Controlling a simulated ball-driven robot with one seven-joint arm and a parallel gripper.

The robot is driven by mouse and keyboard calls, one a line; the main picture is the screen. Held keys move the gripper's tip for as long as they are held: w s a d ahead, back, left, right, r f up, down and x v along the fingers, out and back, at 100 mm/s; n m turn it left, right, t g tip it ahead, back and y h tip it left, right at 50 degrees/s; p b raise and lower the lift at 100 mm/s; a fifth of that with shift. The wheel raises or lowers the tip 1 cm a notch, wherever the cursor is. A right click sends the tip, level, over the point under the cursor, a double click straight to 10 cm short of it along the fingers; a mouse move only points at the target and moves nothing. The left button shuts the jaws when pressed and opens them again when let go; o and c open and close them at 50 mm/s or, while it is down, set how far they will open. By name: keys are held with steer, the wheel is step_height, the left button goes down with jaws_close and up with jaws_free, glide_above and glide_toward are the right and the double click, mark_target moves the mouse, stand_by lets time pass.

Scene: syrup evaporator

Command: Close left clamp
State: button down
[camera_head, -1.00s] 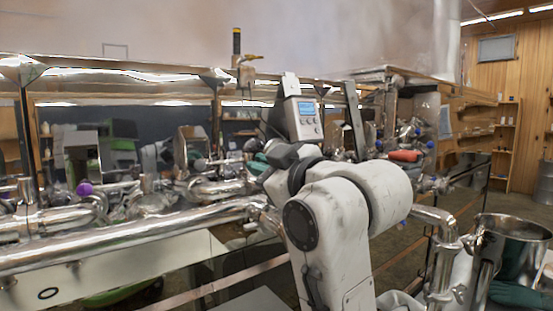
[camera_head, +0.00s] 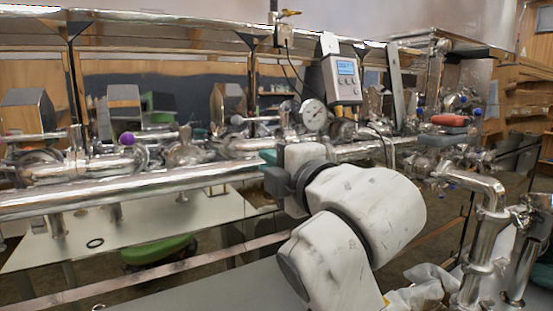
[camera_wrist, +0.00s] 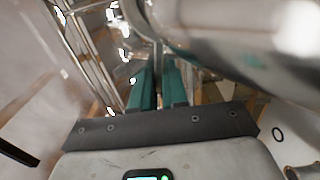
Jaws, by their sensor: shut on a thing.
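My gripper (camera_head: 268,158) reaches the steel pipework just past my wrist in the head view; my arm hides most of its fingers. In the wrist view its two teal fingers (camera_wrist: 160,88) are close together around a thin grey metal part (camera_wrist: 157,62), beside a large shiny pipe (camera_wrist: 245,40). I take this part to be on the clamp, but its outline is too blurred to tell. Whether the clamp is open or closed does not show. The long horizontal steel pipe (camera_head: 120,190) runs left from my gripper.
A dial gauge (camera_head: 314,114) and a grey display box (camera_head: 342,80) stand just above my wrist. A purple knob (camera_head: 127,138) sits on the pipework at left. A bent steel pipe (camera_head: 470,182) rises at right. A pale table (camera_head: 205,212) lies beneath the long pipe.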

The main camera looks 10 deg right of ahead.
steer(key=shift+f+n, duration=0.25)
steer(key=shift+n, duration=0.65)
steer(key=c, duration=1.2)
jaws_free()
steer(key=shift+c, duration=0.2)
steer(key=shift+f, duration=0.1)
steer(key=shift+a+f, duration=0.1)
